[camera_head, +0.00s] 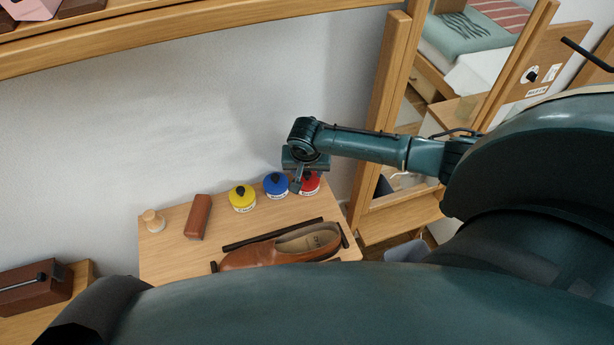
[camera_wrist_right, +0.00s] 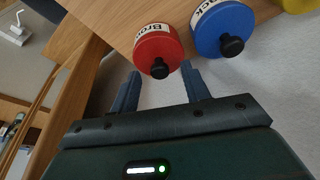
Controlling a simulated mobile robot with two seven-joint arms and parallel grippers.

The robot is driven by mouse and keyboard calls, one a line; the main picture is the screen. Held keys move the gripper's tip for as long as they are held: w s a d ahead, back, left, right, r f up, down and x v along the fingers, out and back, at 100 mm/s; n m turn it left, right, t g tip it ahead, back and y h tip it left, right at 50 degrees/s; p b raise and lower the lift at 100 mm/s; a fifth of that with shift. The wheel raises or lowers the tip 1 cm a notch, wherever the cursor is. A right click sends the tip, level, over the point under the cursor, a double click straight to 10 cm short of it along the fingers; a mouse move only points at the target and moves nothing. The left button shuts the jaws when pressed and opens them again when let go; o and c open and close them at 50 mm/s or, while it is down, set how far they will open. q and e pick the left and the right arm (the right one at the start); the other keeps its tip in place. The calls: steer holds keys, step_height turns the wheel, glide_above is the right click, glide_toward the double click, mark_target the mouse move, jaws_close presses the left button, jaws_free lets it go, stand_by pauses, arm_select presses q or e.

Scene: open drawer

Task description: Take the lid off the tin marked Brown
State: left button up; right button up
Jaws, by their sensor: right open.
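The red tin (camera_wrist_right: 158,45) has a label whose visible letters read "Bro", and its lid carries a black knob (camera_wrist_right: 159,69). In the head view the red tin (camera_head: 313,183) stands on the wooden board at the right of the row, partly hidden by my right gripper (camera_head: 301,178). In the right wrist view my right gripper (camera_wrist_right: 161,70) is open and empty. The knob appears between its two fingertips; I cannot tell how far apart they are in depth. The lid is on the tin. My left gripper is not in view.
The blue tin (camera_head: 276,184) stands close to the left of the red one, then the yellow tin (camera_head: 242,198). A brown block (camera_head: 198,217), a wooden knob-shaped piece (camera_head: 153,221) and a brown shoe (camera_head: 270,250) share the wooden board (camera_head: 165,262). A wooden post (camera_head: 375,120) rises at the right.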

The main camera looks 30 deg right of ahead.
steer(key=shift+w+f, duration=0.1)
steer(key=shift+f, duration=0.2)
steer(key=shift+c, duration=0.4)
jaws_close()
